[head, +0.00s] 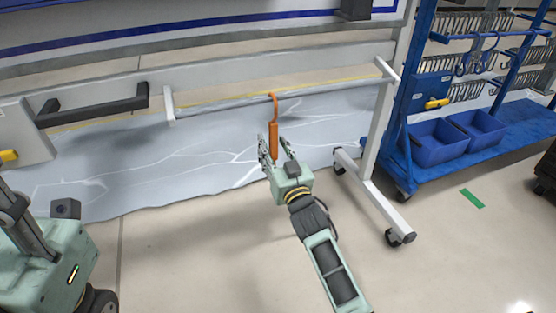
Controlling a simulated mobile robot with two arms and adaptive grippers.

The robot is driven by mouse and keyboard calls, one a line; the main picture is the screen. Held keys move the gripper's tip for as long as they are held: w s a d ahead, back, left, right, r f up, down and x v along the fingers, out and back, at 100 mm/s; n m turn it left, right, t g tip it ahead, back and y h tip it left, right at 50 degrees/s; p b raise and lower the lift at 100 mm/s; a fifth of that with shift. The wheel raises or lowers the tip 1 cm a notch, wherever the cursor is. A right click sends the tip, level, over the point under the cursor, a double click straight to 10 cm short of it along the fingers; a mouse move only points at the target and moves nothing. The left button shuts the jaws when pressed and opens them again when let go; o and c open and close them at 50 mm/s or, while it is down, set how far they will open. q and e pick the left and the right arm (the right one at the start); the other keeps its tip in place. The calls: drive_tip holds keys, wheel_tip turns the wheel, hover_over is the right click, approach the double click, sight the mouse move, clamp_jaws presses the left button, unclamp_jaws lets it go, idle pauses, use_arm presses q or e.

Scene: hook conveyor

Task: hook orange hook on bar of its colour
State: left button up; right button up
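The orange hook (273,136) hangs upright, its curved top at a thin pale grey bar (225,103) that runs between two white brackets. The bar does not look orange. My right gripper (276,147) is just below the bar, pointing up at it. Its two fingers are spread, one on each side of the hook's lower end. A gap shows between the fingers and the hook, though contact deeper in the gripper cannot be made out. My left gripper is not in view.
A white wheeled frame leg (375,205) stands right of my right arm. A blue rack (415,110) with many hooks and blue bins (440,143) is at the right. A dark handle (95,113) juts out at the left. The floor in front is clear.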

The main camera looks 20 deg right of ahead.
drive_tip(key=shift+w+r, duration=0.1)
drive_tip(key=shift+w, duration=0.1)
clamp_jaws()
idle(0.6)
idle(0.5)
